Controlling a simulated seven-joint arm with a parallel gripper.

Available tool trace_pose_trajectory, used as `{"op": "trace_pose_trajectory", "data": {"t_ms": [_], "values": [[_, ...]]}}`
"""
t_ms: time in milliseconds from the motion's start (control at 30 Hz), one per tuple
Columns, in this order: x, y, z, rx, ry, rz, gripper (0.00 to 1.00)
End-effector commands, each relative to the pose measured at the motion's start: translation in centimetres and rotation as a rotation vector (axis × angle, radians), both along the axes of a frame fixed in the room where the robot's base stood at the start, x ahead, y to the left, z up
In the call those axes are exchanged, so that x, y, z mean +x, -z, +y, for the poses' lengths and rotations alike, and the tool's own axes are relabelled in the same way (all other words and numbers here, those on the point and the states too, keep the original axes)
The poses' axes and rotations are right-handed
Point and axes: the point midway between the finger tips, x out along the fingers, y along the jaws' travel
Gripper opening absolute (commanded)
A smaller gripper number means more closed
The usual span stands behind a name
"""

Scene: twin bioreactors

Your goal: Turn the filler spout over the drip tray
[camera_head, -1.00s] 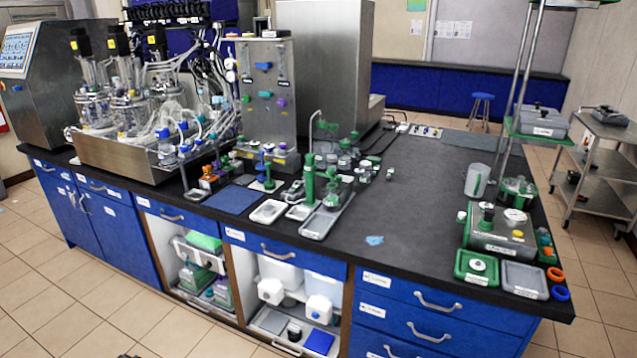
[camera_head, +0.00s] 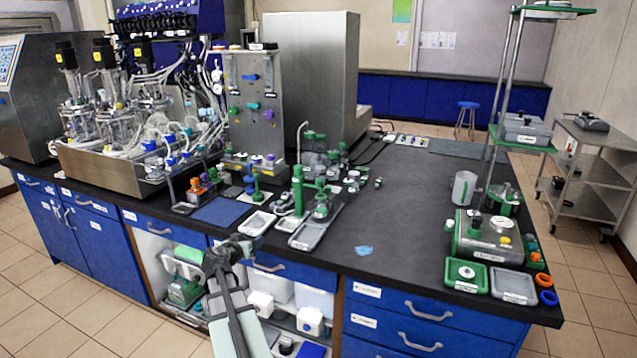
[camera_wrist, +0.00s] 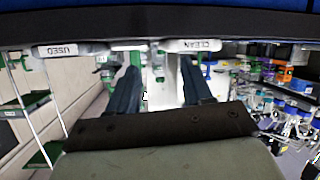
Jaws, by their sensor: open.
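The filler looks like a green post (camera_head: 298,190) near the bench's front edge, with a thin bent metal spout (camera_head: 299,140) above it. Which way the spout's tip points is too small to tell surely. A long grey tray (camera_head: 304,239), probably the drip tray, lies just right of the post's base, with a green-capped bottle (camera_head: 321,205) at it. My gripper (camera_head: 254,243) is at the bench's front edge, left of the filler and apart from it. In the wrist view my gripper (camera_wrist: 160,85) shows two dark fingers spread apart with nothing held between them.
A white tray (camera_head: 258,222) lies left of the filler, close beyond my gripper. Bottles (camera_head: 325,158) crowd behind the post. A blue mat (camera_head: 221,212) lies to the left. The bench (camera_head: 400,215) is mostly clear to the right. The wrist view shows upside-down labels USED (camera_wrist: 57,50) and CLEAN (camera_wrist: 190,45).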

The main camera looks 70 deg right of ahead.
Motion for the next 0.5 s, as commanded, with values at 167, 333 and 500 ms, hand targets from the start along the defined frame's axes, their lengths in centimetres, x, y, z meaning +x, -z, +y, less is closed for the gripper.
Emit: {"op": "trace_pose_trajectory", "data": {"t_ms": [167,333,500], "values": [[-5.0,-5.3,-6.8,-0.146,0.081,-0.087,0.5],[-9.2,-9.3,-11.1,-0.256,0.125,-0.142,0.5],[-11.8,-11.6,-13.3,-0.317,0.143,-0.17,0.5]]}}
